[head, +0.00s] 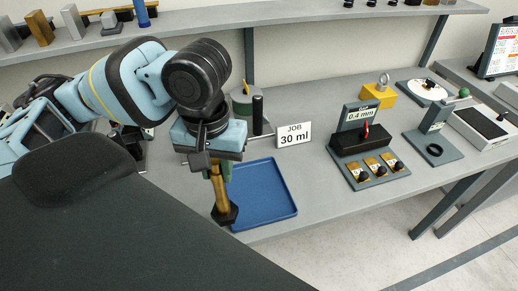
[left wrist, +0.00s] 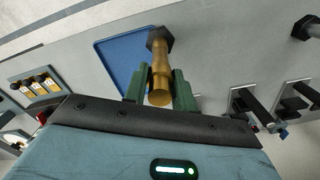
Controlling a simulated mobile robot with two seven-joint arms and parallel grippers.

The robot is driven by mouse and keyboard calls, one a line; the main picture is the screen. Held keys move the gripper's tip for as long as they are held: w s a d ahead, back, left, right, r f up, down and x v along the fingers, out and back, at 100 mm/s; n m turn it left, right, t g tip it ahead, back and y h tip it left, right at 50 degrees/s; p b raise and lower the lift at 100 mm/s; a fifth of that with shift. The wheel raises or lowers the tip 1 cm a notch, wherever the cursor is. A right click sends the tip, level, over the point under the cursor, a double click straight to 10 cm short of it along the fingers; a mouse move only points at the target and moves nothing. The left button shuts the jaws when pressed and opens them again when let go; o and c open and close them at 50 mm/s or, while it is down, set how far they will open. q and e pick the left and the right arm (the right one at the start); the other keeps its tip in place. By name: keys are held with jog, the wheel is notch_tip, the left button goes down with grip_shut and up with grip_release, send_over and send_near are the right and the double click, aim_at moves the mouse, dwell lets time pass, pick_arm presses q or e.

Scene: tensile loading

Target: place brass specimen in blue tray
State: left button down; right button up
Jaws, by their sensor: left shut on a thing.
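The brass specimen (head: 217,191) is a gold-coloured rod with a dark hexagonal end, held by my left gripper (head: 215,168). In the head view it hangs tilted slightly, its dark end lowest, in front of the left edge of the blue tray (head: 265,193). In the left wrist view the specimen (left wrist: 160,77) sits between the green fingers of my left gripper (left wrist: 158,90), which are shut on it. The blue tray (left wrist: 118,60) lies beside and partly behind its dark end there. The tray's visible floor is empty. I cannot tell the specimen's height above it. My right gripper is not in view.
A "JOB 30 ml" sign (head: 294,135) stands behind the tray. A dark cylinder (head: 257,115) stands near it. A gauge stand marked 0.4 mm (head: 361,125) with several brass-coloured tags is to the right. Bench surface (head: 315,185) between tray and stand is clear. A shelf with blocks runs above.

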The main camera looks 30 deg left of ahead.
pick_arm(q)
jog(key=w+b, duration=0.1)
jog(key=w, duration=0.9)
jog(key=shift+w+d+f+b, duration=0.25)
jog(key=shift+w+f+b, duration=0.05)
jog(key=shift+w, duration=0.1)
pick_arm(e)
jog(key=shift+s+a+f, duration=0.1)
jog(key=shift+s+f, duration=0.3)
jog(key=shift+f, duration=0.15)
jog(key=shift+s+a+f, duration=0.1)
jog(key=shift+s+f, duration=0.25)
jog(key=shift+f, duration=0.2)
pick_arm(q)
jog(key=f, duration=0.3)
jog(key=shift+w+f+b, duration=0.3)
jog(key=shift+w+b, duration=0.1)
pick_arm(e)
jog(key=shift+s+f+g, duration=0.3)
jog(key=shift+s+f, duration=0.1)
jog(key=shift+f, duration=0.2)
